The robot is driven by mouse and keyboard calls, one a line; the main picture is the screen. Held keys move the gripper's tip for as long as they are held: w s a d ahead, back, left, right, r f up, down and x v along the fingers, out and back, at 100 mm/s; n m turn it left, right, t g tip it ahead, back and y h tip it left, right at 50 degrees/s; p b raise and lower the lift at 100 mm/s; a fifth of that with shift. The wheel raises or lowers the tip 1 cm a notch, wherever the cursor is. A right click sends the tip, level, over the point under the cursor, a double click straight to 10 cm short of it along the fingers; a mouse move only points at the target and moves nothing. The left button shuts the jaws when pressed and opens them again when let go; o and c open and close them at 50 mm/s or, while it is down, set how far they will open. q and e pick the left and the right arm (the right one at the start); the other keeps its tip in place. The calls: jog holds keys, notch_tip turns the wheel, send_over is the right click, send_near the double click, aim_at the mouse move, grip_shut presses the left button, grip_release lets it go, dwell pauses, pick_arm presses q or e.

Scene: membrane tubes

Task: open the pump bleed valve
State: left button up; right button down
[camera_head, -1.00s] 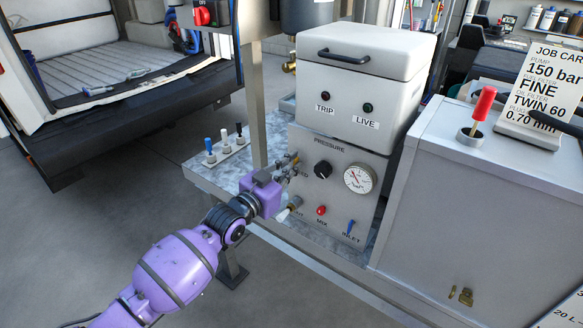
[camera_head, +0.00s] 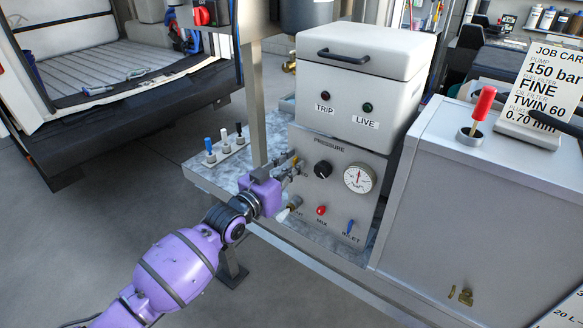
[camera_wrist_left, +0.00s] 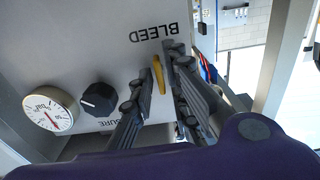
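The bleed valve's yellow lever (camera_wrist_left: 159,76) shows in the left wrist view on the grey pump panel (camera_wrist_left: 70,60), beside the BLEED label. My left gripper (camera_wrist_left: 164,66) is open, with its dark fingers on either side of the lever. The lever looks nearer the finger on the left of the picture; I cannot tell whether they touch. In the head view my purple left gripper (camera_head: 288,168) is at the panel's left side, and its fingers hide much of the valve. My right gripper is not in view.
A black pressure knob (camera_head: 322,169), a round gauge (camera_head: 359,179), a red MIX knob (camera_head: 321,210) and a blue INLET lever (camera_head: 350,226) are on the panel. A metal post (camera_head: 254,105) stands close behind my gripper. A grey cabinet (camera_head: 480,210) is to the right.

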pick_arm(q)
jog(key=shift+o, duration=0.3)
jog(key=shift+f, duration=0.1)
jog(key=v, duration=1.2)
